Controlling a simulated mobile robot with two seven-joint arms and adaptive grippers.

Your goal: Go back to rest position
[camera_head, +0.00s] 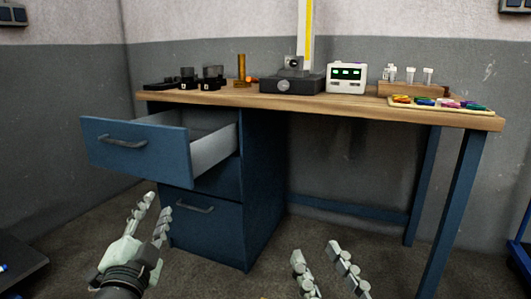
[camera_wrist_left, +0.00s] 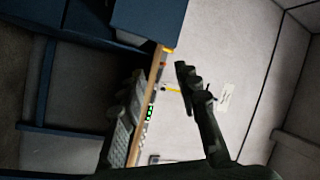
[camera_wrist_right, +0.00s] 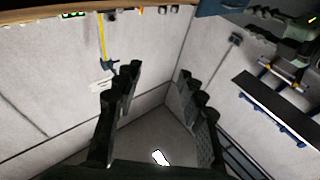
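My left gripper (camera_head: 156,217) is open and empty in the head view, in front of the blue cabinet and below its pulled-out top drawer (camera_head: 135,147). Its two fingers stand well apart, and they also show in the left wrist view (camera_wrist_left: 160,100). My right gripper (camera_head: 316,254) is open at the lower middle of the head view, in front of the workbench and below its top. Its fingers are apart with nothing between them in the right wrist view (camera_wrist_right: 155,100). The right gripper's base is cut off by the lower edge of the head view.
The wooden workbench top (camera_head: 300,102) carries a white device (camera_head: 347,77), a dark box (camera_head: 291,82), black blocks (camera_head: 187,77) and a tray of coloured pieces (camera_head: 440,104). The open drawer juts out above my left gripper. The bench's right leg (camera_head: 452,215) stands right of my right gripper.

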